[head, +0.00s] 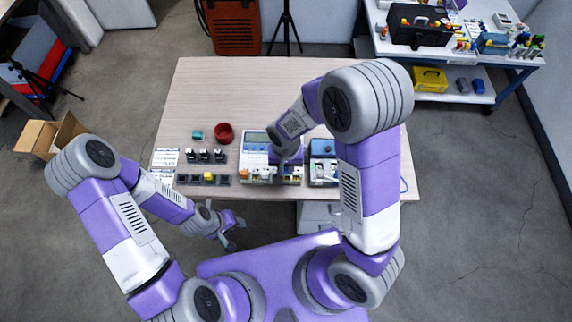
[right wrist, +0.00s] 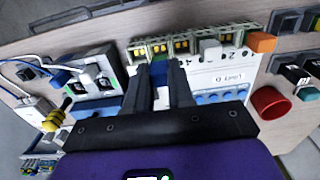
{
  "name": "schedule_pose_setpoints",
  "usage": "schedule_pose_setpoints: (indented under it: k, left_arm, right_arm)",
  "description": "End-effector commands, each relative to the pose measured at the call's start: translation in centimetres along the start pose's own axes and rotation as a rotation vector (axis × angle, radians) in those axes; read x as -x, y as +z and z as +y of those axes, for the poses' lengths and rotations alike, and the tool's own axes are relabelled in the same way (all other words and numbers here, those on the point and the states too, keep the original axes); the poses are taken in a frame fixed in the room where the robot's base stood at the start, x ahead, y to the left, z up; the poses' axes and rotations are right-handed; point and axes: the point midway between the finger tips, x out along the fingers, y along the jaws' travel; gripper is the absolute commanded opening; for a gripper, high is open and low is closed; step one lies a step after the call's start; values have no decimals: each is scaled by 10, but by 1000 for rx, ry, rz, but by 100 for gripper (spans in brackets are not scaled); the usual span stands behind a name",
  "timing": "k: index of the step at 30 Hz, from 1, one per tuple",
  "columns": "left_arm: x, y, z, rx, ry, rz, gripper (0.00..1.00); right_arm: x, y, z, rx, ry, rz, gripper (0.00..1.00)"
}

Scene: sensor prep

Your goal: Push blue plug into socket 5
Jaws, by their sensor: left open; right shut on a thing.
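The blue plug (right wrist: 159,68) sits between the fingertips of my right gripper (right wrist: 160,74) in the right wrist view. The gripper is shut on it, at the row of green-and-white sockets along the edge of the white unit (right wrist: 228,82). The plug is at a socket beside the printed 4, on the side away from the 2; how deep it sits is hidden. A white plug (right wrist: 209,50) and an orange plug (right wrist: 262,41) stand in the same row. In the head view my right gripper (head: 284,158) covers the plug. My left gripper (head: 233,232) is open and empty, off the table's front edge.
A second box (head: 322,168) with cables stands right of the unit. A red round dish (head: 224,133), a teal block (head: 197,135) and several dark parts (head: 205,156) lie to the left. The back of the table (head: 235,85) is clear.

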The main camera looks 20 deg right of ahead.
Motion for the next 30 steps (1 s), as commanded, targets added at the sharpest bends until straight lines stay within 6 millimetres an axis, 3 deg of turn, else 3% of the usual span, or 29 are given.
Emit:
schedule_pose_setpoints:
  k: [3,30]
  left_arm:
    - [-12,0,-5,0,0,0,43]
    - [-14,-1,-5,0,0,0,43]
  right_arm:
    - [-16,0,0,-1,1,-1,0]
    - [-17,0,0,0,0,0,0]
